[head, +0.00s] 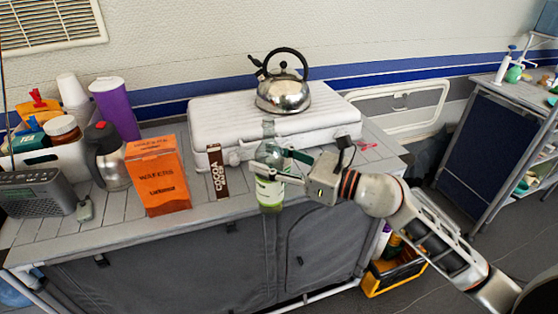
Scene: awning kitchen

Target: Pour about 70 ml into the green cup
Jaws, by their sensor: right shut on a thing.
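A clear glass bottle (269,194) with a pale label and greenish contents stands near upright at the front edge of the counter. My right gripper (272,166) comes in from the right and is shut on the bottle around its middle. Whether the bottle's base touches anything is hard to tell. I cannot make out a green cup for sure in this view. My left gripper is not in view.
A steel kettle (283,92) sits on a white stove case (215,116).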

